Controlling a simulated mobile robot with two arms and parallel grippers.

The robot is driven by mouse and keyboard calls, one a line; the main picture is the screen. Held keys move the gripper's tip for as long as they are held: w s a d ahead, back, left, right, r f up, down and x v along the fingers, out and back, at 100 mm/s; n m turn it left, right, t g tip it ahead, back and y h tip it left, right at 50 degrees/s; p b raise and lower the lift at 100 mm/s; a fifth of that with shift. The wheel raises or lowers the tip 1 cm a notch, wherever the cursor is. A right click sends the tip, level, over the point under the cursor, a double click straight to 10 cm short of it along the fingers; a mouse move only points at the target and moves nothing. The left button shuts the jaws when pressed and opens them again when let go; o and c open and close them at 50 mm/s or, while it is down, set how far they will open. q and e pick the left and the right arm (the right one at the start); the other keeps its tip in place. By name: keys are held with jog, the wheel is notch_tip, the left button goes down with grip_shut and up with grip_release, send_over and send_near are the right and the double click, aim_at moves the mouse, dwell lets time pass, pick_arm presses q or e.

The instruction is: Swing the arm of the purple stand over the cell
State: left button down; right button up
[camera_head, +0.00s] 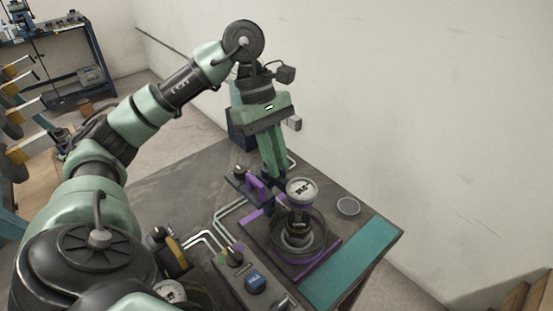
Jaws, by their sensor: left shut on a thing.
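The purple stand (256,188) shows as a purple upright beside a black round cell (318,238) set in a purple-edged base. A round white-faced gauge head (302,190) stands above the cell and covers part of it in the camera_head view. My left gripper (272,178) points down at the stand, just left of the gauge head. It is shut on the stand's arm, which its fingers mostly hide. Whether the arm sits exactly over the cell's centre, I cannot tell. My right gripper is not in view.
A control box with a knob and a blue button (255,282) is at the front. A yellow bracket (177,250) is left of it. A small round dish (348,206) and a teal mat (350,262) lie right of the cell. A wall stands behind the table.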

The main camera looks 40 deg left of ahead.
pick_arm(q)
jog(key=c, duration=1.4)
grip_release()
jog(key=shift+c, duration=0.2)
jog(key=p+v, duration=0.1)
jog(key=v, duration=0.7)
jog(key=shift+f, duration=0.1)
